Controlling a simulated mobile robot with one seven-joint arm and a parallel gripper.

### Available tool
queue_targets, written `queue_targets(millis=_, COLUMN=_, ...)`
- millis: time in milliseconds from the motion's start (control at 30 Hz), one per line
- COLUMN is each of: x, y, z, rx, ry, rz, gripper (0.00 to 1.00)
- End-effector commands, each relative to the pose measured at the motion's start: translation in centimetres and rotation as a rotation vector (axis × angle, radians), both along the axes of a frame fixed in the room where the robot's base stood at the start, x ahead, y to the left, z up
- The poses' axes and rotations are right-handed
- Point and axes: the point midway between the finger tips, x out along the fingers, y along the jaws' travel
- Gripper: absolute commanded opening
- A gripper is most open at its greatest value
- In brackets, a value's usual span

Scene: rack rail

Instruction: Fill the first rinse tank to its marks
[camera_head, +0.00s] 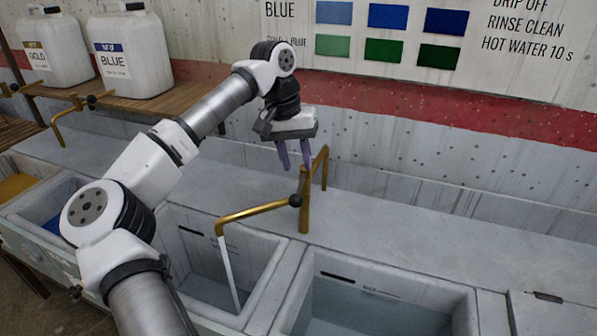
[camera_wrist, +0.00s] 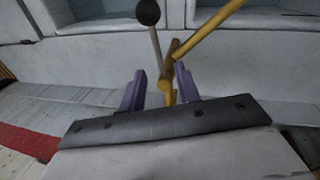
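A brass tap (camera_head: 304,210) stands on the ledge behind the tanks, its spout reaching left. A pale stream (camera_head: 230,268) falls from the spout into the middle tank (camera_head: 276,262). Water (camera_head: 208,291) lies low in that tank, below the dark mark (camera_head: 190,231) on its back wall. The tap's lever ends in a black ball (camera_head: 295,200), also seen in the wrist view (camera_wrist: 148,12). My gripper (camera_head: 295,166) is above and behind the tap, with its purple fingers apart. In the wrist view, the brass post shows between the fingers (camera_wrist: 160,90); contact cannot be told.
A right-hand tank (camera_head: 385,282) holds water below its back-wall mark. Another brass tap (camera_head: 62,115) stands at left. Two white jugs (camera_head: 133,62) labelled gold and blue stand on a wooden shelf. The ledge (camera_head: 420,222) to the right is clear.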

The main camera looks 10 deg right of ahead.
Motion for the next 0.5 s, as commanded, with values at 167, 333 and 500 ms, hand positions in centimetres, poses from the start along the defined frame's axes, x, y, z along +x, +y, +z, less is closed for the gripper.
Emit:
queue_targets(millis=167, x=0.3, y=0.7, z=4.2, rx=-0.001, ry=-0.003, rz=0.003, gripper=0.33)
queue_targets(millis=333, x=0.5, y=1.4, z=7.6, rx=-0.001, ry=-0.004, rz=0.002, gripper=0.33)
queue_targets(millis=500, x=0.6, y=1.8, z=9.5, rx=-0.001, ry=-0.001, rz=0.001, gripper=0.33)
